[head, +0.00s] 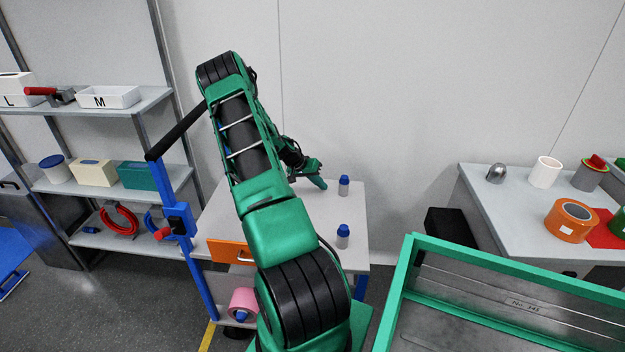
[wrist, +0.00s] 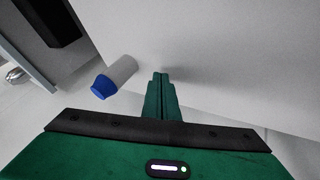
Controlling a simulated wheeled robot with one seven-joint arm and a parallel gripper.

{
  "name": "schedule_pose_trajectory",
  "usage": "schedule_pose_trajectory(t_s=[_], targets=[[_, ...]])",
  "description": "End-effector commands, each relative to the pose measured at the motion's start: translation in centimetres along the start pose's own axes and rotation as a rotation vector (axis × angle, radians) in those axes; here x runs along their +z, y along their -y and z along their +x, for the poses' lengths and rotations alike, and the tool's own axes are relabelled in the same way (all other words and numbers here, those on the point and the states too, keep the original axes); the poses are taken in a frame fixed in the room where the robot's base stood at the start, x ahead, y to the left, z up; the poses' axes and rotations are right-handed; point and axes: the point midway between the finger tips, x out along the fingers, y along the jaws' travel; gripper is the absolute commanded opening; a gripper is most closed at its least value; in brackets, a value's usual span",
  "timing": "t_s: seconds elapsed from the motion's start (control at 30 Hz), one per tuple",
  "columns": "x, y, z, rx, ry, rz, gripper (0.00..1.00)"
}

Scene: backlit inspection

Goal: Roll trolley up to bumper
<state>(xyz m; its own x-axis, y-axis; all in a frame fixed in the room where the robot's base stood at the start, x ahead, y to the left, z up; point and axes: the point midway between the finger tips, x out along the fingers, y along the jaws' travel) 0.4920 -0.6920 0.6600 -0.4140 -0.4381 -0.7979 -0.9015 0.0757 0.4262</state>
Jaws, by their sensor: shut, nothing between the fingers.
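The trolley has a pale top (head: 318,217), a blue upright (head: 182,222), a black push bar (head: 176,133) and an orange drawer front (head: 229,251). It stands in the middle of the head view, partly hidden by my arm. My gripper (head: 320,184) is over the far part of the trolley's top, well right of the push bar. Its fingers are together and empty; they also show in the wrist view (wrist: 161,80). A grey bottle with a blue cap (head: 344,186) stands near the gripper; a second one (head: 343,236) is closer. I cannot make out a bumper for sure.
Shelves (head: 95,105) with boxes stand at the left. A black box (head: 450,230) is right of the trolley, before a side table (head: 480,200) bearing several items. A green-rimmed tray (head: 400,290) fills the lower right. A pink roll (head: 243,303) sits low on the trolley.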

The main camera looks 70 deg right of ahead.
Motion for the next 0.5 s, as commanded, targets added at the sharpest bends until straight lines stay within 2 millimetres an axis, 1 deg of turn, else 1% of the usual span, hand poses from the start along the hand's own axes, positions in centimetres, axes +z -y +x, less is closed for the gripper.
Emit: schedule_pose_trajectory(t_s=[0.03, 0.1, 0.2, 0.33, 0.5], targets=[[0.1, -0.2, 0.9, 0.002, 0.002, 0.001, 0.0], [0.0, -1.4, 1.2, 0.001, 0.001, 0.002, 0.0], [0.1, -2.5, 1.8, 0.002, 0.002, 0.002, 0.0], [0.1, -3.3, 2.2, 0.002, 0.001, 0.0, 0.0], [0.1, -3.6, 2.4, 0.001, 0.001, -0.001, 0.0]])
